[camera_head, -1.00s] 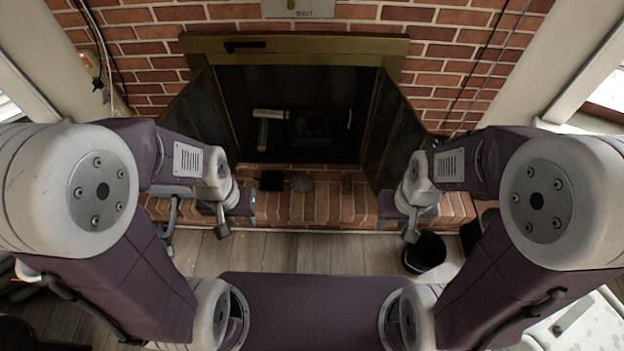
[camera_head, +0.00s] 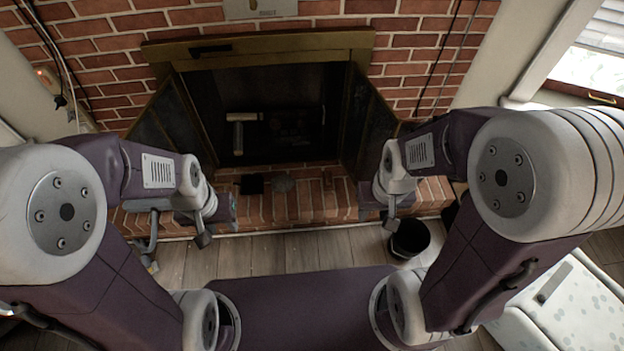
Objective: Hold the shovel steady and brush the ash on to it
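On the brick hearth lies a flat black piece (camera_head: 252,184), perhaps the shovel's pan. Just right of it is a small grey heap (camera_head: 283,182) that looks like ash. A small brownish item (camera_head: 327,181) lies further right; I cannot tell whether it is the brush. My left gripper (camera_head: 205,238) hangs over the hearth's front edge, left of and nearer than the black piece. My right gripper (camera_head: 390,222) hangs at the right part of the hearth, apart from these things. Neither shows anything held, and their fingers are too small and hidden to judge.
The fireplace (camera_head: 290,95) stands open behind the hearth, its dark doors (camera_head: 372,125) swung out at both sides. A pale T-shaped object (camera_head: 240,135) is inside it. A black bucket (camera_head: 409,240) stands on the wood floor at right.

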